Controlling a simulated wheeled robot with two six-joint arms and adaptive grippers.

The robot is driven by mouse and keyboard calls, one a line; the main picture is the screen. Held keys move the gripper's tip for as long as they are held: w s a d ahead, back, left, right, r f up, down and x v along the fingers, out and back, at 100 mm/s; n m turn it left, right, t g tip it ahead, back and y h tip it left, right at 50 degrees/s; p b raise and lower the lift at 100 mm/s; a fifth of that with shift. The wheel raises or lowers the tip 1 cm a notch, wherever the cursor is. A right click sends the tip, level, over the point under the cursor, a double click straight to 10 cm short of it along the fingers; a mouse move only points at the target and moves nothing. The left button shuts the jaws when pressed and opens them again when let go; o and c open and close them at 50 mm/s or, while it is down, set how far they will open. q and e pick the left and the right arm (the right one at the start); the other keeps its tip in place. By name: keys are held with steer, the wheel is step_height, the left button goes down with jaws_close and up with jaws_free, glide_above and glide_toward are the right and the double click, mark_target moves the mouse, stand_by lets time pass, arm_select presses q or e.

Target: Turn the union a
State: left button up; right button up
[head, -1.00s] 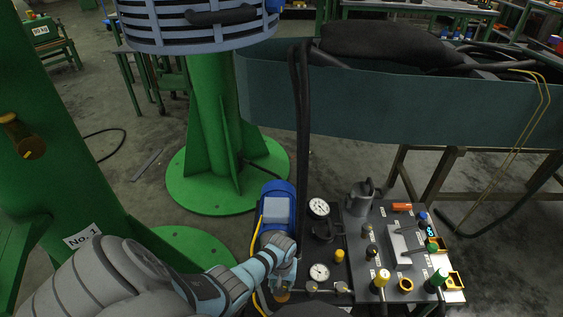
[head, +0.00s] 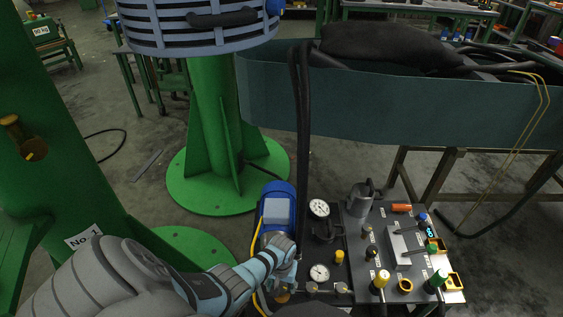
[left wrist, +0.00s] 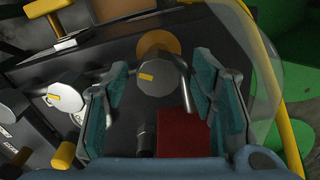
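My left gripper (head: 284,283) is low in the head view, beside the blue motor (head: 277,205) and left of the gauge panel. In the left wrist view its two teal fingers (left wrist: 160,105) stand apart, one on each side of a grey round fitting (left wrist: 155,78) with a yellow mark, which may be union a. The fingers show gaps to the fitting. A copper-coloured round part (left wrist: 158,43) sits just behind it; a copper-coloured part (head: 282,296) also shows below the gripper in the head view. No label names the union. My right gripper is not in view.
Pressure gauges (head: 319,208) and a panel with several knobs and valves (head: 385,250) stand right of the gripper. A dark red block (left wrist: 184,133) lies close to the right finger. Black hoses (head: 303,120) hang behind.

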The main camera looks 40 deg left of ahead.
mark_target(281, 286)
arm_select(q)
steer(key=shift+r, duration=0.1)
step_height(281, 286, up, 12)
stand_by(0.5)
